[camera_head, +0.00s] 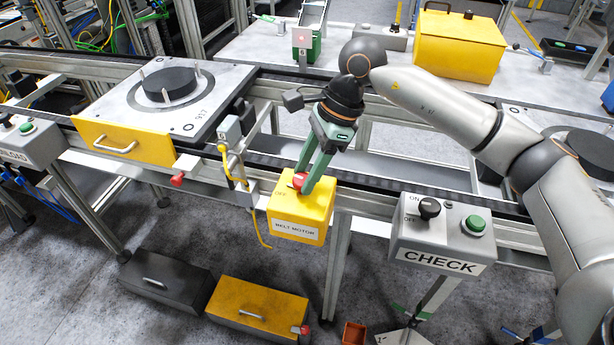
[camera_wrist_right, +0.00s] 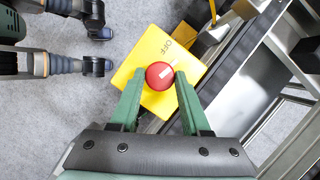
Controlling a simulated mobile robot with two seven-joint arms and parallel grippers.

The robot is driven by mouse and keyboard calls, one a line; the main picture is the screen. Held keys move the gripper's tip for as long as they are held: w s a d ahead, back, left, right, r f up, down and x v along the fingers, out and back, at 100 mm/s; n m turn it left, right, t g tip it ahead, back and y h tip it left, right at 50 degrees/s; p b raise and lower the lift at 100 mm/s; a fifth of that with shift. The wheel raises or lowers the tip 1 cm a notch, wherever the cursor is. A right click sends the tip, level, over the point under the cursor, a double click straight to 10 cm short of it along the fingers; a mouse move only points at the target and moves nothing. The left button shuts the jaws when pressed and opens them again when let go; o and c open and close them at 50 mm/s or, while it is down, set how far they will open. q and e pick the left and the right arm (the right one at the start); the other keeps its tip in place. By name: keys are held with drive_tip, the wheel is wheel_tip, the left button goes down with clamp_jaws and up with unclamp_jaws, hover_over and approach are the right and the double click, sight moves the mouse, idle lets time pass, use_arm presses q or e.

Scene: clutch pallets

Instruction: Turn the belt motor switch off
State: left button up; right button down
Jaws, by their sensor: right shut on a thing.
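The belt motor switch is a yellow box (camera_head: 299,220) labelled BELT MOTOR, on the front of the conveyor frame. On its top is a round red knob (camera_head: 299,181), which shows clearly in the wrist view (camera_wrist_right: 160,75) with a white mark on it. The word OFF is printed on the yellow top (camera_wrist_right: 178,42), beside the knob; the mark does not clearly line up with it. My right gripper (camera_head: 304,182) reaches down from above, its green fingers shut on the knob from both sides. My left gripper is not in view.
A grey CHECK box (camera_head: 438,242) with a black knob and green button stands to the right. A pallet (camera_head: 170,97) with a dark disc sits on the conveyor at left. A yellow cable (camera_head: 240,180) hangs just left of the switch. Yellow (camera_head: 258,307) and black cases lie below.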

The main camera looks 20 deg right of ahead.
drive_tip(key=shift+w+n+g+b, duration=0.1)
drive_tip(key=shift+n+g+b, duration=0.3)
drive_tip(key=shift+n, duration=0.5)
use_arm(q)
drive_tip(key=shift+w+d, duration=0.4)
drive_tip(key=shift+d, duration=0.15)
use_arm(e)
drive_tip(key=shift+n, duration=0.3)
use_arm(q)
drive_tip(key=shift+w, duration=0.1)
use_arm(e)
drive_tip(key=shift+c, duration=1.9)
unclamp_jaws()
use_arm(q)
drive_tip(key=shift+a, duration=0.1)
